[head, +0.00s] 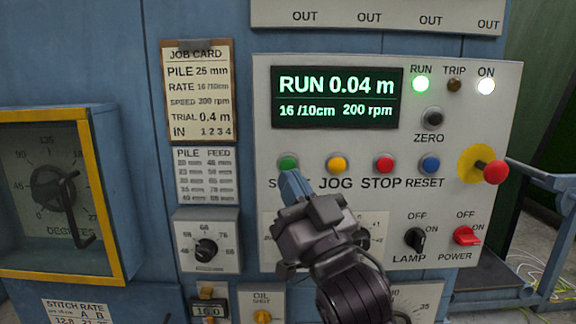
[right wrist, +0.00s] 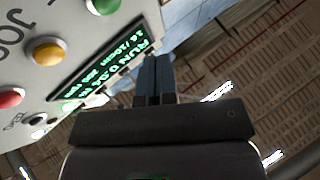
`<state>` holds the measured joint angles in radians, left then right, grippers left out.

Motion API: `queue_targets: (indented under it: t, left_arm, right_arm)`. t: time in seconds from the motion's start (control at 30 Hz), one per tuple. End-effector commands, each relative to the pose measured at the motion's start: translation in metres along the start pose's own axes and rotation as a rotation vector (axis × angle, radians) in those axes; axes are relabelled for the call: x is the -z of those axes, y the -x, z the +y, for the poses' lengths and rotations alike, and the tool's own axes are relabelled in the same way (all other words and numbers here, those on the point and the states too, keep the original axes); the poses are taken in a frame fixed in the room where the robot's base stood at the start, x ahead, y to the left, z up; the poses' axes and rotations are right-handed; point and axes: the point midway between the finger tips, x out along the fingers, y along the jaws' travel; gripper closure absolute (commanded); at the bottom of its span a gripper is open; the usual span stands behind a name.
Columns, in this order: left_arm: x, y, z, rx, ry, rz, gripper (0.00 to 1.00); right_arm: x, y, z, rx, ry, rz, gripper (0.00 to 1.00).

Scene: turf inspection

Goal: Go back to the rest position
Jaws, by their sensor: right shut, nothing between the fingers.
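My right gripper (head: 292,186) is shut and empty in the head view, its blue-grey fingertips just below the green start button (head: 288,163) and covering part of its label. I cannot tell whether the fingertips touch the panel. In the right wrist view the closed fingers (right wrist: 154,78) point up the picture, with the green button (right wrist: 103,4) to their upper left and apart from them. The display (head: 337,98) reads RUN 0.04 m, 16 /10cm, 200 rpm. The RUN lamp (head: 421,84) glows green. My left gripper is not in view.
The grey control panel (head: 480,215) also carries a yellow jog button (head: 337,164), a red stop button (head: 385,163), a blue reset button (head: 429,163) and a protruding red emergency knob (head: 495,171). A yellow-framed box (head: 92,190) stands out at left. A blue trolley (head: 545,180) is at right.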

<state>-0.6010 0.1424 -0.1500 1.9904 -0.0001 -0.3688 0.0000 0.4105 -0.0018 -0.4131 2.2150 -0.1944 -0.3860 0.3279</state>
Motion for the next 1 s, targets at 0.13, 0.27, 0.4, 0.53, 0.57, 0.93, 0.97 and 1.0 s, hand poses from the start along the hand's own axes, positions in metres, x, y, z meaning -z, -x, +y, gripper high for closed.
queue_targets:
  t: [0.13, 0.27, 0.4, 0.53, 0.57, 0.93, 0.97, 1.0]
  left_arm:
    - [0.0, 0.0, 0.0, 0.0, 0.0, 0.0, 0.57]
    - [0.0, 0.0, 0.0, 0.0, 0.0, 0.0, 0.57]
    - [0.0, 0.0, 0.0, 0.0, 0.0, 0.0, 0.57]
    - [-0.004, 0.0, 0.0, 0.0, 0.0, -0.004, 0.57]
    - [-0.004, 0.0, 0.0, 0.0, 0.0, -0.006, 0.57]
    - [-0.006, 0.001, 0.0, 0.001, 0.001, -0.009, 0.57]
    - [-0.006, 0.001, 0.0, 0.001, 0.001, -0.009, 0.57]
    - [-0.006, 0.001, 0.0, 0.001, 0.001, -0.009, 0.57]
  right_arm:
    - [0.0, 0.0, 0.0, 0.0, 0.0, 0.0, 1.0]
    - [0.0, 0.0, 0.0, 0.0, 0.0, 0.0, 1.0]
    - [0.0, 0.0, 0.0, 0.0, 0.0, 0.0, 1.0]
    - [0.0, 0.0, 0.0, 0.002, 0.035, 0.001, 1.0]
    - [-0.002, -0.001, 0.0, 0.004, 0.049, -0.002, 1.0]
    - [-0.103, 0.053, 0.071, -0.115, 0.159, -0.243, 1.0]
    - [-0.113, 0.062, 0.078, -0.129, 0.163, -0.271, 1.0]
    - [-0.127, 0.076, 0.086, -0.148, 0.165, -0.309, 1.0]
